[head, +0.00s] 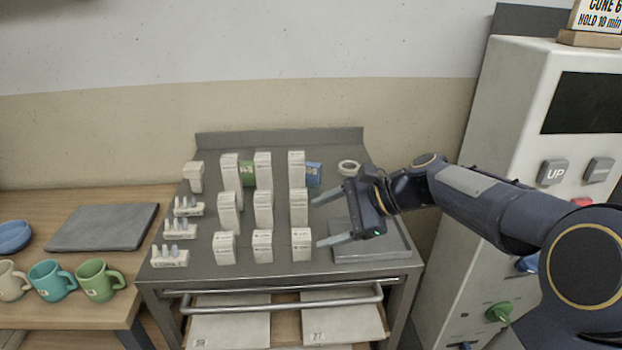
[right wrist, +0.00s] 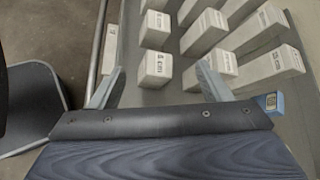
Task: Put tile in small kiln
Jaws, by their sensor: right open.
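My right gripper (head: 318,221) is open and empty over the right part of the grey cart top, its fingers pointing left towards white blocks. In the right wrist view its spread fingers (right wrist: 160,72) straddle the near end of a white block (right wrist: 155,69); I cannot tell whether they touch it. A small blue tile-like piece (head: 313,173) stands behind the right column of blocks, and a green one (head: 247,172) stands further left. The blue piece shows partly in the right wrist view (right wrist: 268,102). No kiln is clearly identifiable. My left gripper is out of view.
White blocks stand in rows on the cart (head: 205,271). A white cabinet (head: 520,95) with buttons stands right. Mugs (head: 98,281) and a dark board (head: 103,227) are left.

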